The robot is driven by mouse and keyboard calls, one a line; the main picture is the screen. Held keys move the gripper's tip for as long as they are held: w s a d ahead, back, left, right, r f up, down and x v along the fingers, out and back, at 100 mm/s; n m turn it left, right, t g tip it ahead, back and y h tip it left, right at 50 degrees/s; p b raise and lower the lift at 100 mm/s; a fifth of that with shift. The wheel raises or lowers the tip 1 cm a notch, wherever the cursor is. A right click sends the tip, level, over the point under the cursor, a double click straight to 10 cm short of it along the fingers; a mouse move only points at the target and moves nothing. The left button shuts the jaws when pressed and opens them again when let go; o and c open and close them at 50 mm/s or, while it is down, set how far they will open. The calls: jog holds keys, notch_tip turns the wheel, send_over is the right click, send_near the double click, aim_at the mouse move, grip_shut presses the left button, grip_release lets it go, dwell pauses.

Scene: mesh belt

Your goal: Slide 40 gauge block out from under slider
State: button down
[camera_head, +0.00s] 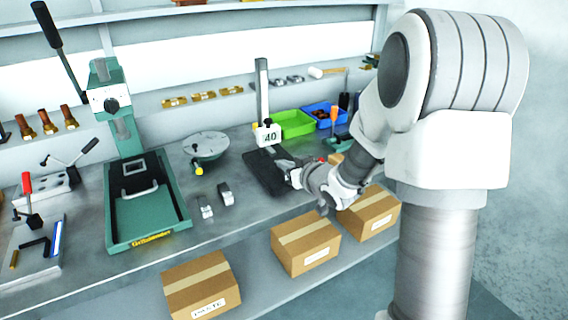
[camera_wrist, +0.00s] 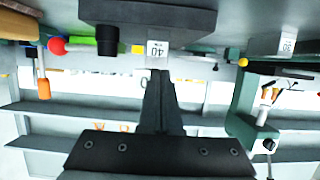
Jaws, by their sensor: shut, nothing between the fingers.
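A white piece marked 40 (camera_head: 268,135) sits low on the upright column (camera_head: 262,88) of a stand with a dark base plate (camera_head: 262,180). I cannot clearly separate the 40 gauge block from the slider there. In the upside-down wrist view, the 40 label (camera_wrist: 158,49) shows just beyond my fingertips, beside the dark base plate (camera_wrist: 145,18). My gripper (camera_head: 280,163) is over the right part of the base plate, in front of the 40 piece. In the wrist view my gripper (camera_wrist: 159,74) has its fingers together and empty. The fingers hide part of the column.
Two small blocks (camera_head: 205,207) (camera_head: 226,195) lie on the bench left of the base plate. A block marked 30 (camera_wrist: 287,43) shows in the wrist view. A green bin (camera_head: 297,124) and blue bin (camera_head: 324,115) stand behind. A green press (camera_head: 145,215) is at left.

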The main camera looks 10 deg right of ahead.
jog(key=shift+s+d+f, duration=0.1)
jog(key=shift+s+f, duration=0.05)
jog(key=shift+f, duration=0.3)
jog(key=shift+r+p, duration=0.65)
jog(key=shift+r, duration=0.15)
jog(key=shift+w, duration=0.2)
jog(key=s+d, duration=0.4)
jog(key=s, duration=0.8)
jog(key=s+d+r+m+g+h+p, duration=0.3)
jog(key=s+r+h+p, duration=0.25)
jog(key=r, duration=0.65)
jog(key=s+a+r+g+p, duration=0.1)
jog(key=s+a+r+g, duration=0.1)
jog(key=s, duration=0.6)
jog(key=s+a+r+g+y+p, duration=0.1)
jog(key=s+a+r, duration=0.3)
jog(key=s, duration=0.4)
jog(key=shift+s+a+m+g+p, duration=0.3)
jog(key=shift+s+g+p, duration=0.05)
jog(key=shift+g, duration=0.55)
